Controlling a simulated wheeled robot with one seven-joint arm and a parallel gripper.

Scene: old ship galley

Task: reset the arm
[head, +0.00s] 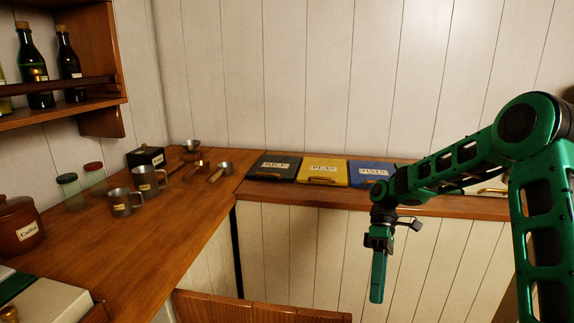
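My green arm comes in from the right edge in the head view, bent at the elbow. My gripper (377,278) hangs at its end, pointing down. It is in front of the back counter's front panelling, below the counter edge and apart from it. The fingers show nearly edge-on, as one green strip, so I cannot tell whether they are open or shut. I see no object held at the tips.
A bottle shelf (70,108) hangs upper left. A wooden edge (260,309) stands low in front.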

